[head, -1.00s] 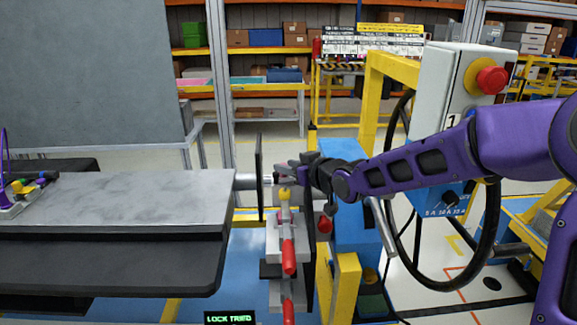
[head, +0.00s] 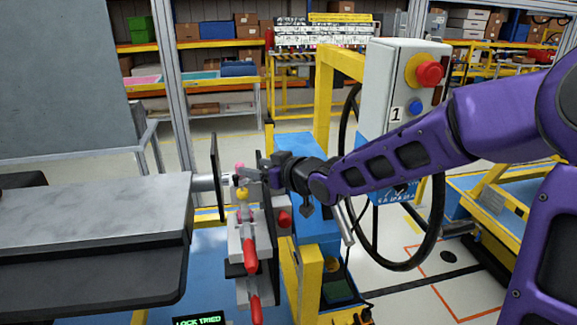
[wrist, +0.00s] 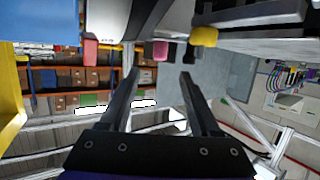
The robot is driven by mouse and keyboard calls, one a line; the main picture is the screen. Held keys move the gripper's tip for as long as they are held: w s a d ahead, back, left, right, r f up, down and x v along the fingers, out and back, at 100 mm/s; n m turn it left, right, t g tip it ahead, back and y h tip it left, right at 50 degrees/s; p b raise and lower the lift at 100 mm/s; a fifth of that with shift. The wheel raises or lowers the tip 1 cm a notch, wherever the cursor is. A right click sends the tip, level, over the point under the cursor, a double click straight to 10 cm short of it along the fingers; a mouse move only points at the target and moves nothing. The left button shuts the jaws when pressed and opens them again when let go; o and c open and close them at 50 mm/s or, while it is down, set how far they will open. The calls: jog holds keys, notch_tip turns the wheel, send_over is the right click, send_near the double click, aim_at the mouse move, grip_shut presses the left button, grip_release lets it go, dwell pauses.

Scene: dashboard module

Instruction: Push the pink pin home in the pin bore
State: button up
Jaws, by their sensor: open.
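The pink pin (head: 239,167) shows as a small pink end at the top of the clamp fixture, just above a yellow knob (head: 242,193). In the wrist view the pink pin (wrist: 160,50) lies ahead of my fingertips, roughly in line with the gap between them. The yellow knob (wrist: 204,36) is to its right there. My gripper (head: 254,172) is beside the top of the fixture, its fingers pointing left. In the wrist view my gripper (wrist: 158,78) is open, with nothing between the fingers. The pin bore is hidden, and I cannot tell how deep the pin sits.
Red-handled clamps (head: 250,256) stand below the yellow knob. A dark upright plate (head: 217,178) is left of the fixture, beside a grey table (head: 100,215). A control box (head: 400,90) with a red button and a black handwheel (head: 440,215) are near my arm.

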jog(key=p+v, duration=0.4)
jog(key=v, duration=0.7)
jog(key=shift+d, duration=0.3)
jog(key=shift+s+r, duration=0.1)
jog(key=shift+r, duration=0.05)
